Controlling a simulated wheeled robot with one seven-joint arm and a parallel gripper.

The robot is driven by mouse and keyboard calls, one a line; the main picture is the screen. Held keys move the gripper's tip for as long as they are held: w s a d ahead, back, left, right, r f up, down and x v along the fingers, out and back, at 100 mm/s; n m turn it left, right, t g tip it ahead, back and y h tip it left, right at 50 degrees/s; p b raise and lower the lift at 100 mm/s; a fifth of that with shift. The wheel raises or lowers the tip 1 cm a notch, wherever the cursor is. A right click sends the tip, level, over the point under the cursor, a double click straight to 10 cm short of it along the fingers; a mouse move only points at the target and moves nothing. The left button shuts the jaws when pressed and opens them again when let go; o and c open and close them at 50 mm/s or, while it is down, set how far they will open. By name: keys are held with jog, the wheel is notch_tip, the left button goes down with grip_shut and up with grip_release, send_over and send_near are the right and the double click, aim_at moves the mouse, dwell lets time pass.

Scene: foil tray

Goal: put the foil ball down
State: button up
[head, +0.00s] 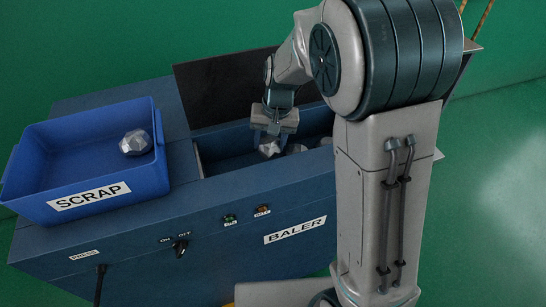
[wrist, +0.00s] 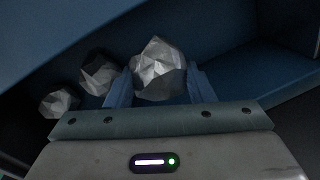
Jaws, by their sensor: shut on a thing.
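My gripper (head: 272,139) points down into the open chamber of the blue baler (head: 250,246). Its two blue fingers also show in the wrist view (wrist: 160,92). They are shut on a crumpled silver foil ball (wrist: 160,70), which also shows between the fingertips in the head view (head: 269,149). In the wrist view two more foil balls, a nearer one (wrist: 100,74) and a smaller-looking one (wrist: 57,101), lie to the left of the held ball. I cannot tell whether the held ball touches the chamber floor.
A blue bin labelled SCRAP (head: 90,197) stands on the baler's left top, with one foil ball (head: 135,143) in it. A dark raised lid (head: 235,85) stands behind the chamber. Chamber walls surround my gripper. Switches and lights sit on the baler's front.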

jog(key=shift+f, duration=3.3)
jog(key=shift+f, duration=0.1)
jog(key=o, duration=1)
notch_tip(320, 180, up, 12)
jog(key=d, duration=0.2)
jog(key=shift+t, duration=0.6)
jog(key=s+d+r, duration=0.1)
jog(key=s+d, duration=0.1)
jog(key=s, duration=0.1)
jog(key=s+d+r, duration=0.1)
jog(key=s+d, duration=0.1)
jog(key=s, duration=0.1)
jog(key=s+d+r, duration=0.2)
jog(key=s, duration=0.1)
jog(key=shift+s+r, duration=0.1)
jog(key=shift+s, duration=0.1)
jog(key=s+d+t+h, duration=0.1)
jog(key=s+d, duration=0.3)
jog(key=s, duration=0.5)
jog(key=shift+s+d+f+n+h, duration=0.15)
jog(key=shift+s+f+n+h, duration=0.05)
jog(key=shift+n+h, duration=0.1)
